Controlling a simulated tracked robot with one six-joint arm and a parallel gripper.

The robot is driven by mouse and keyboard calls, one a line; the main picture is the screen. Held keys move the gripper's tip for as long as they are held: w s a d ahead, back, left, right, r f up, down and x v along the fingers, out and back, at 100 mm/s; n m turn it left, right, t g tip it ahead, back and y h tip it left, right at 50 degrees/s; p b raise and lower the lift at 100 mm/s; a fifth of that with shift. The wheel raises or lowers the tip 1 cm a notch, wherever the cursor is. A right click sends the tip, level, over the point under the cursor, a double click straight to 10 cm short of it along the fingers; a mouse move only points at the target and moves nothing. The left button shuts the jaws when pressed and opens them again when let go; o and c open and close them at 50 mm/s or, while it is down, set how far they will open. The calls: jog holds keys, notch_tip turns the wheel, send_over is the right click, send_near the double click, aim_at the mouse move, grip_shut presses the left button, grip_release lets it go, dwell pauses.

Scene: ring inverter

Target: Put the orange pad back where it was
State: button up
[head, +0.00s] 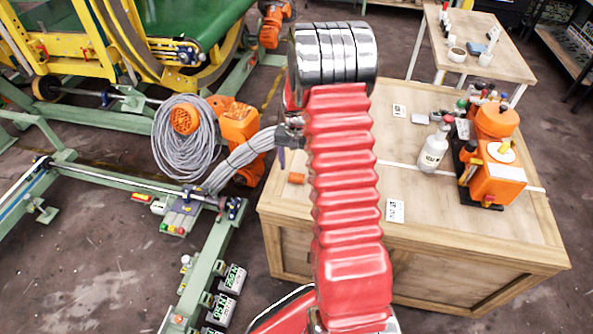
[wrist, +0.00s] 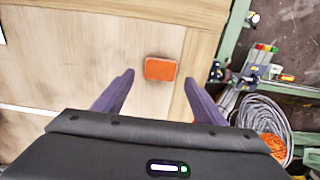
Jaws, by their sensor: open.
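The orange pad (wrist: 160,69) lies flat on the wooden table top, near its edge, in the wrist view. In the head view the orange pad (head: 296,178) shows as a small orange piece at the table's left edge, just left of my red arm. My gripper (wrist: 158,88) is open and empty. Its two purple fingers stand apart on either side of the pad in the picture, with the pad a little beyond the line between their tips. In the head view my arm hides most of the gripper; a dark finger (head: 281,157) shows beside the arm.
The wooden table (head: 450,225) carries a white bottle (head: 433,150) and an orange machine (head: 495,175) on its right part. Left of the table are a coil of grey cable (head: 188,145) and a green frame (head: 215,265). The table's front right is clear.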

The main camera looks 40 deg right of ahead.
aim_at(295, 176)
notch_tip(295, 176, up, 8)
dwell(0.4)
jog(key=shift+r, duration=0.1)
jog(key=s+a+r+n+t, duration=0.15)
jog(key=s+a+r, duration=0.25)
jog(key=a+r, duration=0.4)
jog(key=s+a+r+n+t, duration=0.1)
jog(key=s+a+r+n, duration=0.25)
jog(key=a+r, duration=0.45)
jog(key=s+a+r+n+t, duration=0.1)
jog(key=s+a+r+n, duration=0.1)
jog(key=s+a, duration=0.3)
jog(key=s+a+r+n+t, duration=0.2)
jog(key=s+a+r, duration=0.2)
jog(key=s, duration=0.7)
jog(key=shift+a+n, duration=0.3)
jog(key=shift+a, duration=0.2)
